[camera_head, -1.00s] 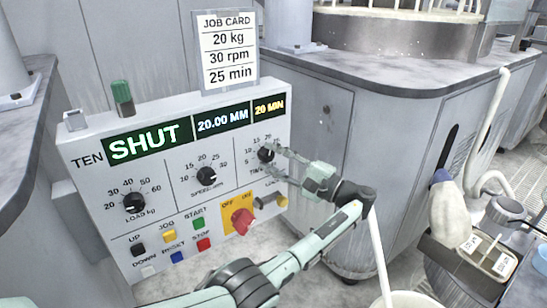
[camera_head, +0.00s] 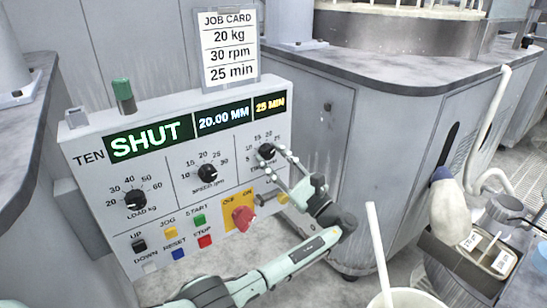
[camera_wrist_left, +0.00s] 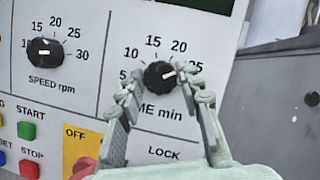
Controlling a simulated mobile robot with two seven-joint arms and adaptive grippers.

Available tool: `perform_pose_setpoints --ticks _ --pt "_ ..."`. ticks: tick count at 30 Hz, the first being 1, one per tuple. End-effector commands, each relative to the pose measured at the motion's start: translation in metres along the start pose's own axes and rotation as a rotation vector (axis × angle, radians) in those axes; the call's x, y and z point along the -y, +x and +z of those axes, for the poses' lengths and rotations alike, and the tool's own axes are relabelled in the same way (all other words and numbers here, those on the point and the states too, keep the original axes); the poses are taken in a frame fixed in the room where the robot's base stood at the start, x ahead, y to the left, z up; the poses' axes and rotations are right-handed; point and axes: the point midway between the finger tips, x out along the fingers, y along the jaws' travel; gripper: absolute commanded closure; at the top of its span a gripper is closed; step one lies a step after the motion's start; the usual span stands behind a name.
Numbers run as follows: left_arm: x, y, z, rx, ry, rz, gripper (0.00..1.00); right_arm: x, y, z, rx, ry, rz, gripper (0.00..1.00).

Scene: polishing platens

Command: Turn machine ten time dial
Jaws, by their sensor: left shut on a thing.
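The panel of machine TEN (camera_head: 88,185) faces me, with a black time dial (camera_head: 266,151) at its upper right. The time dial also shows in the left wrist view (camera_wrist_left: 158,76), its white mark pointing right, toward 25. My left gripper (camera_head: 274,160) is shut on the time dial, one finger on each side, as the left wrist view (camera_wrist_left: 167,90) shows. The time display (camera_head: 270,104) reads 25 MIN. The job card (camera_head: 230,48) above reads 20 kg, 30 rpm, 25 min. My right gripper is not in view.
The speed dial (camera_head: 207,173) and load dial (camera_head: 135,200) sit left of the time dial. A red OFF/ON switch (camera_head: 243,218) and a lock are just below it. A grey cabinet (camera_head: 330,120) stands close on the right.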

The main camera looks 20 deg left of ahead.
Motion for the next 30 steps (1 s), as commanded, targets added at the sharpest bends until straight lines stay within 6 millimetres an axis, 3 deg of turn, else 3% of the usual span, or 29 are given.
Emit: perform_pose_setpoints --ticks 22,23,27,30 --pt "-0.0003 0.0001 -0.0002 -0.001 0.076 -0.032 0.94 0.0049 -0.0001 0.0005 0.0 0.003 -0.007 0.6" --pt "-0.0002 0.0001 -0.0002 -0.001 0.076 -0.032 0.61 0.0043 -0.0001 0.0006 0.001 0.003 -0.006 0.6" --pt "-0.0003 0.0001 -0.0002 -0.001 0.076 -0.032 0.44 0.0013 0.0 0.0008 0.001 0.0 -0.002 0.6" --pt "-0.0004 0.0001 -0.0001 -0.001 0.075 -0.031 0.44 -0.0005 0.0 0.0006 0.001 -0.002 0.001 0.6"
